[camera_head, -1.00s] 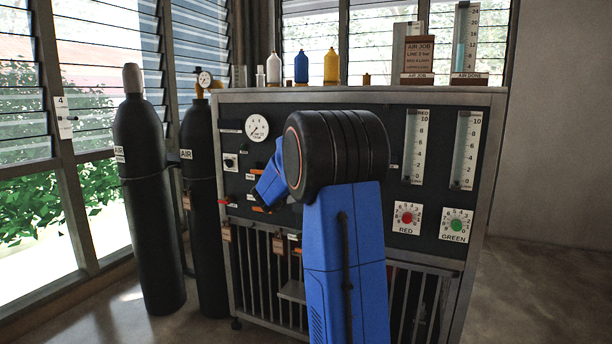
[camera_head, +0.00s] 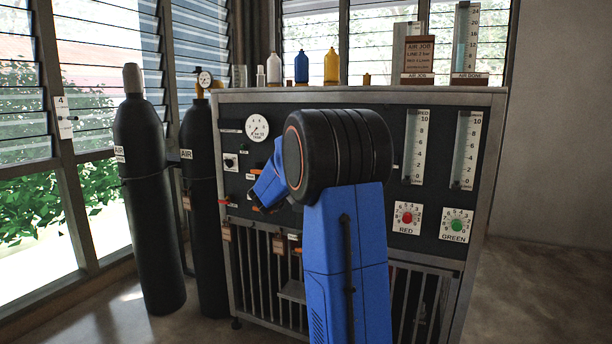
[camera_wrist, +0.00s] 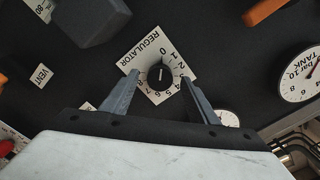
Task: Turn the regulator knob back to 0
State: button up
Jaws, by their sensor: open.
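In the wrist view, the regulator knob (camera_wrist: 160,75) is a round black knob on a square white plate marked REGULATOR, with numbers around it. A pale mark on the knob runs roughly up and down, in line with the 0 at the top; I cannot tell which end is the pointer. My gripper (camera_wrist: 158,79) is open, with one grey finger to each side of the knob. The fingers appear apart from the knob, and how far they are from the panel is unclear. In the head view my arm covers part of the panel and the fingers are not clear.
A TANK gauge (camera_wrist: 301,73) is right of the regulator in the wrist view. Red (camera_head: 407,217) and green (camera_head: 457,225) knobs sit at the panel's right. Black cylinders (camera_head: 145,190) stand left of the cabinet. Bottles (camera_head: 301,67) stand on top.

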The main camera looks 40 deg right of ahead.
jog(key=shift+v, duration=2.8)
